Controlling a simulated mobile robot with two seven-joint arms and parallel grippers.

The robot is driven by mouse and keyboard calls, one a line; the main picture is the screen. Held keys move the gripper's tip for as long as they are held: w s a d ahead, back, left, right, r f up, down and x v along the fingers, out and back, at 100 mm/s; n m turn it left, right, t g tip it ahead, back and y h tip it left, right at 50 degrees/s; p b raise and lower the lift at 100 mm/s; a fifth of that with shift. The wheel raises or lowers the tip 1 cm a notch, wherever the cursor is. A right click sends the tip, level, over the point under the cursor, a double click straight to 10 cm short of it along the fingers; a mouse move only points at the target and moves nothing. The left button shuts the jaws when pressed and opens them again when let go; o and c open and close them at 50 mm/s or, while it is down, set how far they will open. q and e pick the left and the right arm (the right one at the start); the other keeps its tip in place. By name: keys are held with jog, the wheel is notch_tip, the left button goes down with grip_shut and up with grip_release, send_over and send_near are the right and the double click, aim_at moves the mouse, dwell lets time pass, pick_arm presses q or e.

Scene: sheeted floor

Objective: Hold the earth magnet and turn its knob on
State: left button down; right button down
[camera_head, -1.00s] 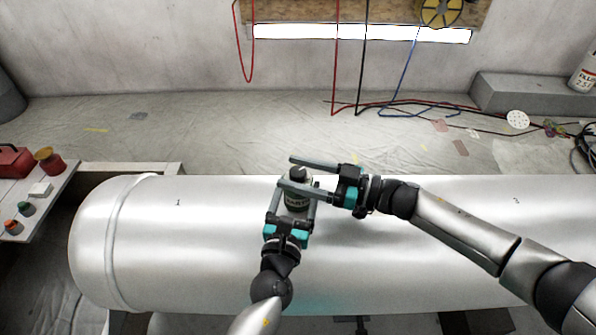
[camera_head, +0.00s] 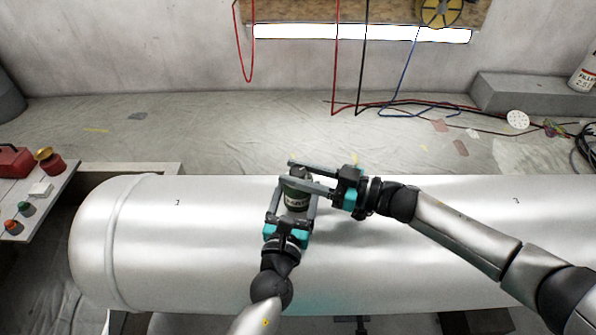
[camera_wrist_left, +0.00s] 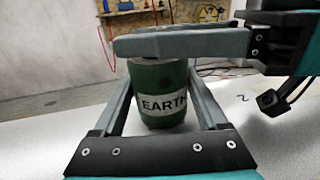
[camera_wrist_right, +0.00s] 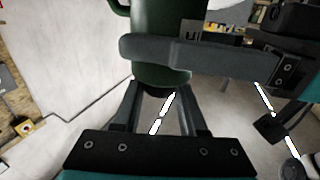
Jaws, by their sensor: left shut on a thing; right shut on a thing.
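The earth magnet (camera_head: 297,200) is a green cylinder with a white "EARTH" label, upright on the silver tank. Its dark knob (camera_head: 299,173) is on top. My left gripper (camera_head: 299,187) comes from the near side and is shut around the body. The label (camera_wrist_left: 162,104) shows between its fingers in the left wrist view. My right gripper (camera_head: 286,171) comes from the right and is shut on the knob, one finger on the far side and one on the near side. In the left wrist view a right finger hides the knob. The green body (camera_wrist_right: 163,30) also shows in the right wrist view.
The silver tank (camera_head: 140,240) lies across the front. A side table (camera_head: 38,190) with a red box and buttons stands at the left. Cables (camera_head: 400,112) lie on the sheeted floor behind. The tank top is clear on both sides of the magnet.

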jog(key=shift+t, duration=0.3)
jog(key=m+t+h, duration=0.3)
jog(key=m+t, duration=0.1)
jog(key=t, duration=0.1)
jog(key=shift+s+a+m+t+h, duration=0.1)
jog(key=shift+a+m+t+h, duration=0.05)
jog(key=shift+m+t+h, duration=0.2)
jog(key=shift+r+m+t+h, duration=0.1)
jog(key=shift+m+t+h, duration=0.95)
jog(key=shift+h, duration=0.3)
jog(key=shift+c, duration=2.2)
grip_release()
